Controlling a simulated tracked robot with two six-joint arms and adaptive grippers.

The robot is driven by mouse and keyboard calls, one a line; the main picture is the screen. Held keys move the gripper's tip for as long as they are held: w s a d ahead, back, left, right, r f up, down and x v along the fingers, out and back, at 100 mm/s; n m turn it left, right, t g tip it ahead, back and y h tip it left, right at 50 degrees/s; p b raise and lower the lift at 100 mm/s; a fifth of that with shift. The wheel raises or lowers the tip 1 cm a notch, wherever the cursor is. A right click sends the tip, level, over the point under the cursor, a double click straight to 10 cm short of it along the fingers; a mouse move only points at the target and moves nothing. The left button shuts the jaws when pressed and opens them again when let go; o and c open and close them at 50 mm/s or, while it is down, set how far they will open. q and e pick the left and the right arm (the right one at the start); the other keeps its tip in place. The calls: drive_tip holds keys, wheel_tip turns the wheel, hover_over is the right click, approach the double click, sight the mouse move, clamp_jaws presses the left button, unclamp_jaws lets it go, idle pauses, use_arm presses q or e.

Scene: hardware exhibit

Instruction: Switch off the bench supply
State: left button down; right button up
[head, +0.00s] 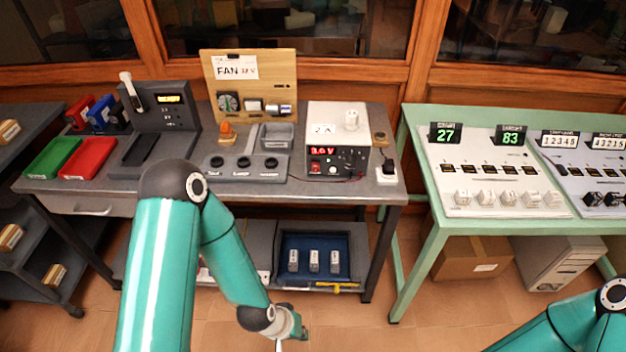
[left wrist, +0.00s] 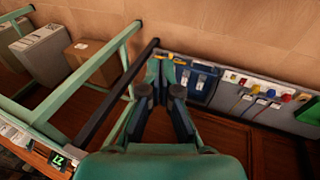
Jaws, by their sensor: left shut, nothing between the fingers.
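The bench supply (head: 337,138) is a white box with a red lit display (head: 322,150) on the right part of the grey workbench. Its dark front panel carries small knobs and posts, and a red lead runs in front of it. My left gripper (head: 301,334) is low in front of the workbench, well below and apart from the supply. It also shows in the left wrist view (left wrist: 165,72), shut and empty. My right arm enters at the lower right, but its gripper is out of view.
The grey workbench (head: 140,198) also bears a fan board (head: 282,75), a three-knob panel (head: 245,167) and red and green trays. Its lower shelf holds a blue tray (head: 343,242). A green table (head: 437,230) with counters stands right. Floor shows between them.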

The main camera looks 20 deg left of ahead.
sight(313, 166)
use_arm(q)
drive_tip(key=w+a+f+n+t+y+b, duration=0.15)
drive_tip(key=w+n+t+b, duration=0.3)
drive_tip(key=w+b, duration=0.5)
drive_tip(key=w+a+f+n+t+y+b, duration=0.1)
drive_tip(key=w+f+n+t+b, duration=0.15)
drive_tip(key=w+t+b, duration=0.7)
drive_tip(key=w+a+r+n+t+y+b, duration=0.2)
drive_tip(key=w+r+n+y+b, duration=0.1)
drive_tip(key=w+r+n+b, duration=0.1)
drive_tip(key=w+a+r+n+t+y+b, duration=0.1)
drive_tip(key=w+r+n+t+y+b, duration=0.1)
drive_tip(key=w+r+n+y+b, duration=0.2)
wheel_tip(313, 166, up, 5)
drive_tip(key=n+b, duration=0.2)
drive_tip(key=b, duration=0.1)
drive_tip(key=shift+w+a+f+n+t, duration=0.2)
drive_tip(key=shift+w+a+n+t, duration=0.15)
drive_tip(key=shift+n+t, duration=0.05)
drive_tip(key=x, duration=1.4)
drive_tip(key=shift+f+p, duration=0.1)
drive_tip(key=shift+p, duration=0.2)
drive_tip(key=shift+a, duration=0.1)
